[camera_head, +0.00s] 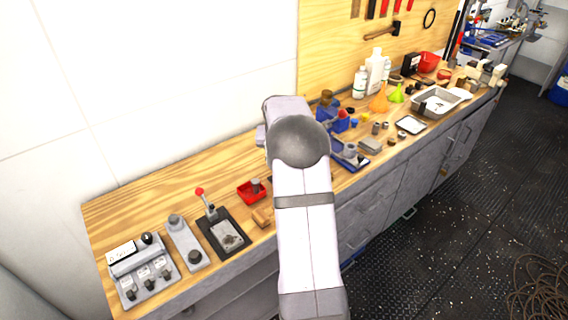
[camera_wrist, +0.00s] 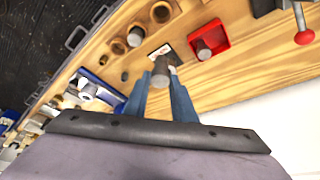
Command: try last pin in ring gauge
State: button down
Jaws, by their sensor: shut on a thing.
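My gripper (camera_wrist: 160,77) shows in the wrist view with two blue fingers shut on a grey cylindrical pin (camera_wrist: 160,66). The pin's end points away from the wrist, over the wooden bench near a small white card (camera_wrist: 160,50). Several round, brown-rimmed pieces with dark or grey centres, one of them here (camera_wrist: 135,37), stand along the bench edge beyond the pin. I cannot tell which is the ring gauge. A red tray (camera_wrist: 222,35) right of the pin holds another grey cylinder (camera_wrist: 204,50). In the head view my arm hides the gripper and held pin.
In the head view the red tray (camera_head: 245,197) stands left of my arm, near a red-knobbed lever press (camera_head: 210,208) and a small wooden block (camera_head: 262,217). Bottles (camera_head: 374,72), a metal tray (camera_head: 436,108) and small parts crowd the bench to the right. The wall is close behind.

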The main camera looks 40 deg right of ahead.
jog(key=w+d+p, duration=0.4)
jog(key=w+p, duration=0.2)
jog(key=w, duration=0.1)
jog(key=shift+w+d+r+p, duration=0.2)
jog(key=shift+w+r+p, duration=0.1)
jog(key=shift+w+p, duration=0.05)
jog(key=shift+f, duration=0.2)
notch_tip(320, 180, down, 6)
jog(key=b, duration=0.4)
jog(key=shift+f, duration=0.1)
jog(key=shift+s+a+f+b, duration=0.1)
jog(key=shift+f+b, duration=0.5)
jog(key=shift+b, duration=0.1)
dwell(3.6)
jog(key=shift+r, duration=0.2)
